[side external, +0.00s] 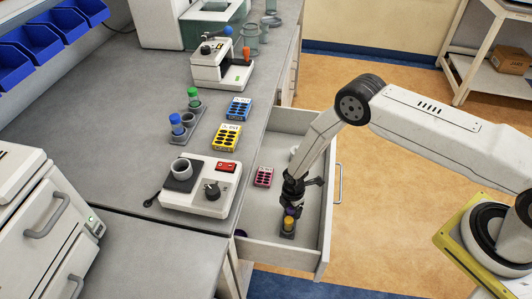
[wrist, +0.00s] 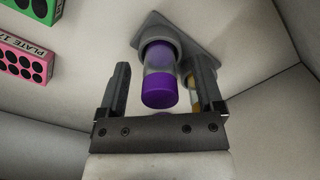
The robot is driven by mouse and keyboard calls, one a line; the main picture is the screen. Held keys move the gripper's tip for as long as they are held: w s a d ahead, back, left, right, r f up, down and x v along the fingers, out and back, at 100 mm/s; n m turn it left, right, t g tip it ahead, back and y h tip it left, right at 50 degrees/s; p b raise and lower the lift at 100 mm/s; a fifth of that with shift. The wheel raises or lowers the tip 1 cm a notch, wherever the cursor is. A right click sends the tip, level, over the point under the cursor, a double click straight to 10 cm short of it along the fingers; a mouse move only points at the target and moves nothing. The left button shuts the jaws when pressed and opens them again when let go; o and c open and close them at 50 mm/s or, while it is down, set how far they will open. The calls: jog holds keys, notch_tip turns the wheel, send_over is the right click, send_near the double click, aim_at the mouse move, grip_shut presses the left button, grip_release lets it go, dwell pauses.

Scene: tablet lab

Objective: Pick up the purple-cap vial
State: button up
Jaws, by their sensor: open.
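The purple-cap vial (wrist: 158,88) stands in a grey holder (wrist: 157,22) inside the open drawer. In the wrist view its cap and clear body show between the two fingers of my gripper (wrist: 160,85). The fingers are open, with a visible gap on the left side; whether the right finger touches the vial I cannot tell. In the side external view my gripper (side external: 293,197) points down into the drawer, and the purple vial (side external: 290,211) is mostly hidden by it. A yellow-orange vial (side external: 288,222) stands in the same holder, partly behind the right finger in the wrist view.
The open drawer (side external: 322,245) has walls close around my gripper. A pink plate (side external: 263,176) lies in the drawer; a green plate shows in the wrist view (wrist: 40,8). On the bench stand a white device (side external: 218,200), yellow (side external: 226,137) and blue plates (side external: 238,108), and a vial rack (side external: 187,127).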

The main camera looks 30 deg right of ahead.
jog(key=shift+c, duration=0.2)
grip_shut()
jog(key=shift+r, duration=0.15)
dwell(0.3)
jog(key=shift+r, duration=4.85)
